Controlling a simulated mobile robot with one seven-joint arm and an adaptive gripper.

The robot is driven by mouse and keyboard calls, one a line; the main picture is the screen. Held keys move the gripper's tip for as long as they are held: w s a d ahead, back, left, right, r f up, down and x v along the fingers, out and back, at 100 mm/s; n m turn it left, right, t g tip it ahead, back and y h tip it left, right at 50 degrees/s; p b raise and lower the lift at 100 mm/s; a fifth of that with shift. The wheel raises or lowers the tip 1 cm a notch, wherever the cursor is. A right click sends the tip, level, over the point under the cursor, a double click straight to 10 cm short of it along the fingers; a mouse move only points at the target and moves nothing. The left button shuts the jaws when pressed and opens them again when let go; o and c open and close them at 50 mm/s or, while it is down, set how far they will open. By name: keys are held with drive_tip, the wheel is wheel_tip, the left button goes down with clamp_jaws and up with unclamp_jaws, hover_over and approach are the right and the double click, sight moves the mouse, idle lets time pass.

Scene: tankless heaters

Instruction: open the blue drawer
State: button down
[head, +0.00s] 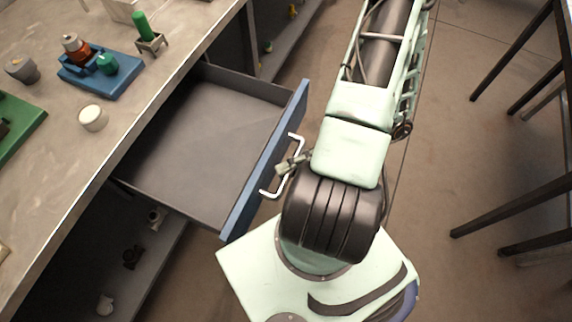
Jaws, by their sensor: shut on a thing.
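The blue drawer (265,160) is pulled well out from under the workbench. Its grey inside (200,140) looks empty. A white bar handle (296,146) is on its blue front, facing my arm. My gripper (285,167) is at the middle of the handle and shut on it. The fingertips are small in the picture and partly hidden by my wrist.
The grey workbench top (130,50) holds a blue tray (112,82), a white round item (93,117) and a green board (15,135). A lower shelf (150,270) bears small fittings. Dark table or stool legs (510,205) stand at right. Floor between is clear.

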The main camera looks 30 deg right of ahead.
drive_tip(key=c, duration=1.9)
unclamp_jaws()
drive_tip(key=shift+c, duration=0.2)
drive_tip(key=v, duration=1.2)
drive_tip(key=shift+r, duration=0.1)
